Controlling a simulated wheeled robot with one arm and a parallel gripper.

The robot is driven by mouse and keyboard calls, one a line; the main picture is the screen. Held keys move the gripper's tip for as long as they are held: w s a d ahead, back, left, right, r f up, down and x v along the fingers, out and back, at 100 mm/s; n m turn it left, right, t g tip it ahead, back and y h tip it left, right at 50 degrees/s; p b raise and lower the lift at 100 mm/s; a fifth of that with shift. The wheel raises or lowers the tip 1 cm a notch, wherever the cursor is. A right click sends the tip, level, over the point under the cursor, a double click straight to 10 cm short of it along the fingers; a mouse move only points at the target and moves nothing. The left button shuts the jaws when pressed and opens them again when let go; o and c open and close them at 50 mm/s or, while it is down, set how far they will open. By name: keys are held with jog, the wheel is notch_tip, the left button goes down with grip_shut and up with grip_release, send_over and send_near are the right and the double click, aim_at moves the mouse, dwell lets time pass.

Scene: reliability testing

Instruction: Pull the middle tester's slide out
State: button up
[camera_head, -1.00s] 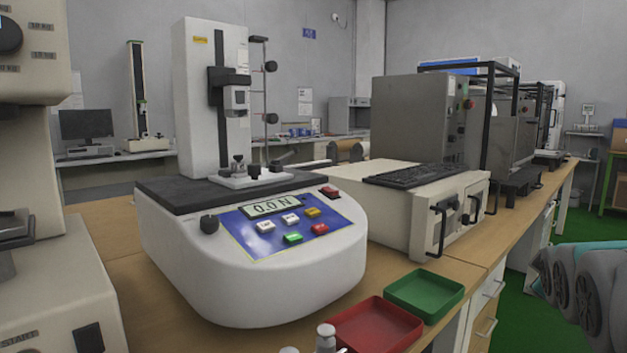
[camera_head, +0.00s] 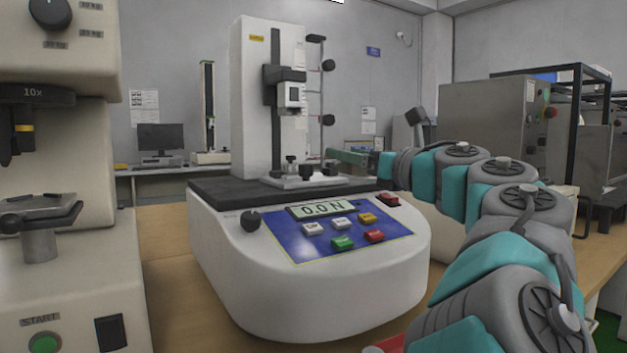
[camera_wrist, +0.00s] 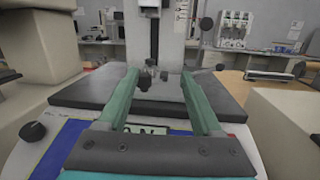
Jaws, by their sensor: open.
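The middle tester (camera_head: 310,280) is a white machine with a black top plate, a blue key panel and a display reading 0.0 N. On its top plate lies a pale slide plate (camera_head: 280,182) with small dark clamps (camera_head: 305,170) on it, below the column's black carriage (camera_head: 284,74). I cannot tell which part moves as the slide. My gripper (camera_head: 340,158) is at the right of the column, above the top plate. In the wrist view, its green fingers (camera_wrist: 160,74) are open and spread, with the clamps (camera_wrist: 149,76) showing between them. Contact is not visible.
A beige tester (camera_head: 50,290) with a 10x lens stands close at the left. Grey box machines (camera_head: 490,120) stand at the right behind my arm. A red tray (camera_head: 392,344) edge shows at the bottom. Bare wooden bench (camera_head: 185,290) lies between the left and middle testers.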

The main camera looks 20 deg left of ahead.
aim_at(311, 172)
jog(key=a+f+n+g, duration=0.1)
jog(key=f, duration=0.1)
jog(key=a+f+g, duration=0.1)
jog(key=a+f, duration=0.1)
jog(key=shift+s+a+f+n, duration=0.15)
jog(key=shift+s+a+n, duration=0.1)
jog(key=shift+n, duration=0.15)
jog(key=shift+p+x, duration=0.55)
jog(key=shift+x, duration=3.2)
jog(key=shift+c, duration=0.3)
grip_shut()
